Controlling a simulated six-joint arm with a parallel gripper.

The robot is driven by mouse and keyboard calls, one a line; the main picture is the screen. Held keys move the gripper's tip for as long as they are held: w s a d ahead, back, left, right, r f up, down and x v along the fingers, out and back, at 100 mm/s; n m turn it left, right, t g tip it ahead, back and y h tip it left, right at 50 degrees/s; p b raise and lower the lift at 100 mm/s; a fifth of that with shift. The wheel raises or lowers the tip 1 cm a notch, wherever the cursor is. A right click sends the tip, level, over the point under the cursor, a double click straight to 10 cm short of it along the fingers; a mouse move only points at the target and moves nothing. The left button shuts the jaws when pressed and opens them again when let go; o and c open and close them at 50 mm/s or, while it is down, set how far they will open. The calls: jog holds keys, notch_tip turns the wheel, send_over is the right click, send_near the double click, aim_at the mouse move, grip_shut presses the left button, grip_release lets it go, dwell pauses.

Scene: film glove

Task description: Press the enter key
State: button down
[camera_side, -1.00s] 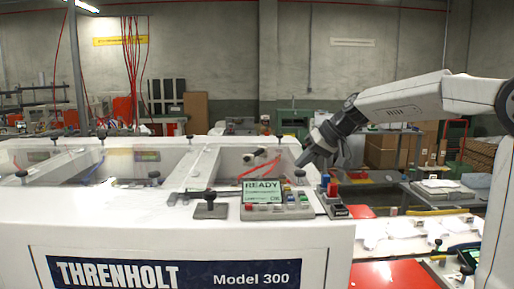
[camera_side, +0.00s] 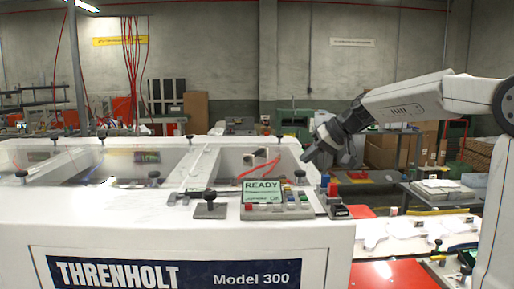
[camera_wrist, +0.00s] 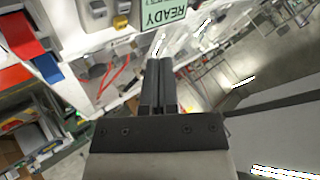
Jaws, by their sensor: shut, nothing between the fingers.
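The control panel (camera_side: 277,211) on the white machine has a green READY screen (camera_side: 262,192) and several small coloured keys (camera_side: 292,199) beside and below it. The key labels are too small to read, so I cannot tell which is enter. My gripper (camera_side: 304,158) is shut and empty, tilted down to the left, above and slightly right of the panel and apart from it. In the wrist view my shut fingers (camera_wrist: 158,62) point up the picture; the READY screen (camera_wrist: 163,12) and a yellow key (camera_wrist: 121,21) show at the top edge.
Red cables (camera_side: 258,170) lie behind the panel. Open air surrounds my gripper.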

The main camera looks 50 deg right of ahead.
jog(key=shift+f, duration=3.9)
jog(key=shift+f, duration=0.85)
jog(key=shift+r, duration=0.15)
dwell(0.3)
jog(key=shift+r, duration=0.7)
jog(key=shift+r, duration=0.1)
jog(key=shift+r, duration=2.45)
